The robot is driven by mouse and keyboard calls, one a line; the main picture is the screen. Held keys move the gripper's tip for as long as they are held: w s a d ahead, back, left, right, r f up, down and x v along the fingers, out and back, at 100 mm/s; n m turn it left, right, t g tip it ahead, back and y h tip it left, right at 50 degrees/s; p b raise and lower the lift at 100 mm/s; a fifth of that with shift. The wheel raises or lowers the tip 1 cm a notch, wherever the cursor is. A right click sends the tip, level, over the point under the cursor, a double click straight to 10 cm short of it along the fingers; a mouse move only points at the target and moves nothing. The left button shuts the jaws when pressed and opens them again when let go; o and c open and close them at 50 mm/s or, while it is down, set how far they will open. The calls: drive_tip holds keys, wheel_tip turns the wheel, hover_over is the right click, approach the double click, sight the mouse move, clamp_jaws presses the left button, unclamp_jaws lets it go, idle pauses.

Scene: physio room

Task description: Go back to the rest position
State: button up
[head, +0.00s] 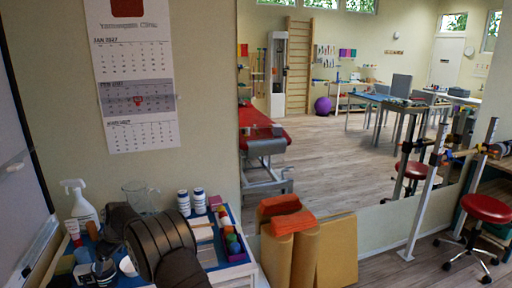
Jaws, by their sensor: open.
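The arm is folded close to the camera and covers part of the worktop. I cannot make out my gripper or its fingertips. Nothing held can be seen.
Orange rolls (292,250) stand right of the worktop. A red stool (487,208) is farther right. The wall with a calendar (133,75) is behind.

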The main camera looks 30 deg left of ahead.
drive_tip(key=w+d+r, duration=0.6)
drive_tip(key=d+r, duration=0.1)
drive_tip(key=r, duration=0.3)
drive_tip(key=w+d+m+t, duration=0.1)
drive_tip(key=w+d+m, duration=0.2)
drive_tip(key=w+d, duration=0.4)
drive_tip(key=w+d+r+m+t, duration=0.1)
drive_tip(key=w+d+m, duration=0.3)
drive_tip(key=w+d, duration=0.4)
drive_tip(key=w+d+m+t+h, duration=0.1)
drive_tip(key=w+d+m, duration=0.2)
drive_tip(key=w+d, duration=0.5)
drive_tip(key=shift+w+d+r+m+t, duration=0.2)
drive_tip(key=shift+d+r+m+t, duration=0.2)
drive_tip(key=shift+d, duration=5.1)
drive_tip(key=shift+o, duration=1)
